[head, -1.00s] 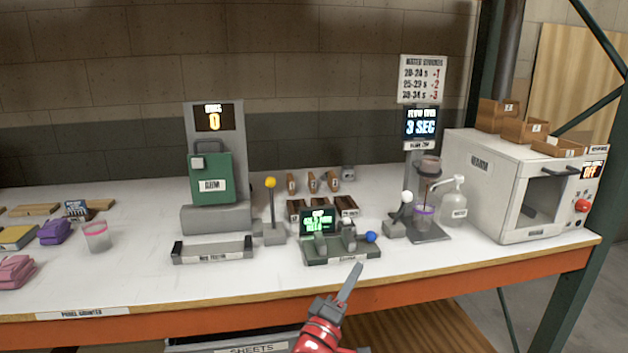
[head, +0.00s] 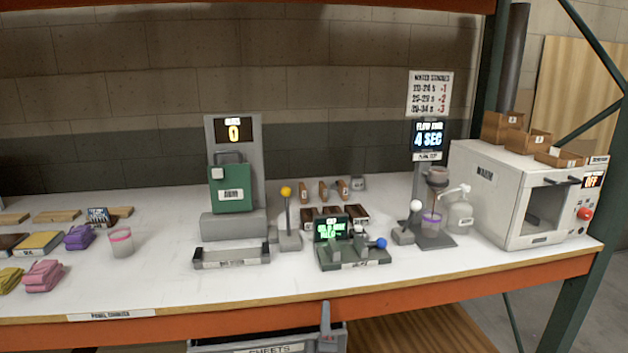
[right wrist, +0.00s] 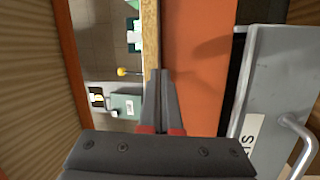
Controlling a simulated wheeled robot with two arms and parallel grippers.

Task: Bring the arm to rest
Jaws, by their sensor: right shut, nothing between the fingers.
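My right gripper (head: 326,308) shows only as grey fingertips at the bottom of the head view, in front of the bench's orange front edge. In the right wrist view its fingers (right wrist: 160,78) are together and empty, beside the orange beam (right wrist: 200,60). It touches none of the bench's items as far as I can see. My left gripper is not in view.
The white bench (head: 150,280) carries a green machine (head: 230,188), a lever station (head: 352,255), a flow-time stand (head: 430,195) with a cup, and a white oven (head: 520,190). A grey bin (head: 220,348) labelled "SHEETS" sits below the edge, close to my right gripper.

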